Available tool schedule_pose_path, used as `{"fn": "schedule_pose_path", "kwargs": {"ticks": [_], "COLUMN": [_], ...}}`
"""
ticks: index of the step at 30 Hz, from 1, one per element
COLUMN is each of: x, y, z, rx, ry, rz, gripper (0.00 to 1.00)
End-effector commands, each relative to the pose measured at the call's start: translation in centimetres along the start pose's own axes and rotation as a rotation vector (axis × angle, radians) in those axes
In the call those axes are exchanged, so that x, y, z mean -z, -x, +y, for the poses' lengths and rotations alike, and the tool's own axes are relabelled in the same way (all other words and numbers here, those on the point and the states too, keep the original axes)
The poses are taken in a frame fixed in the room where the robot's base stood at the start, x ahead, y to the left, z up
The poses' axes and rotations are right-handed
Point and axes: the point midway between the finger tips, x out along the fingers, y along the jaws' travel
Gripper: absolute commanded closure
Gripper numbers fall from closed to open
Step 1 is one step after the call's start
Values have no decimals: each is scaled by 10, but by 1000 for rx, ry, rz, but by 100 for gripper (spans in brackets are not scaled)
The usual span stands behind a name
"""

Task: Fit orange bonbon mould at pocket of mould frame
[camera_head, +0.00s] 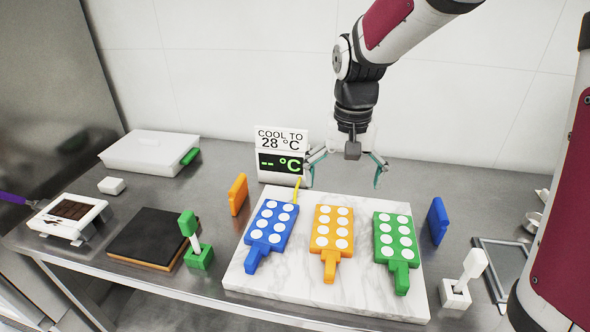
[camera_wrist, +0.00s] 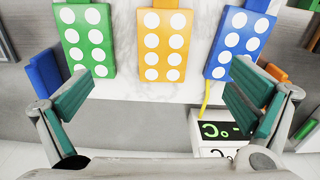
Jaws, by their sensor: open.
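The orange bonbon mould (camera_head: 332,239) is a paddle with white round cavities. It lies on the white marble slab (camera_head: 300,289), handle toward the front edge, between a blue mould (camera_head: 268,231) and a green mould (camera_head: 395,240). In the wrist view the orange mould (camera_wrist: 165,45) shows beyond and between my fingertips, apart from them. My gripper (camera_head: 346,174) is open and empty, above the counter behind the slab. No mould frame is plainly identifiable; a grey metal-rimmed rectangle (camera_head: 486,245) at the right, partly hidden by my arm, may be it.
A "COOL TO 28 °C" display (camera_head: 281,155) stands behind the slab, near my gripper. An orange block (camera_head: 238,194) and a blue block (camera_head: 437,221) stand upright beside the slab. A black board (camera_head: 155,237), a green-handled piece (camera_head: 197,253) and a white container (camera_head: 150,152) are at the left.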

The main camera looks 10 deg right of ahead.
Motion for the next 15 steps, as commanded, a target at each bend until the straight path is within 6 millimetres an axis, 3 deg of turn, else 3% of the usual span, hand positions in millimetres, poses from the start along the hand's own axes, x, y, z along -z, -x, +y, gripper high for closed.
{"fn": "schedule_pose_path", "kwargs": {"ticks": [8,15], "x": [15,13], "y": [-29,-73], "z": [-5,-5], "rx": [-6,-7], "ry": [-30,-30], "rz": [-35,-37], "gripper": [0,0]}}
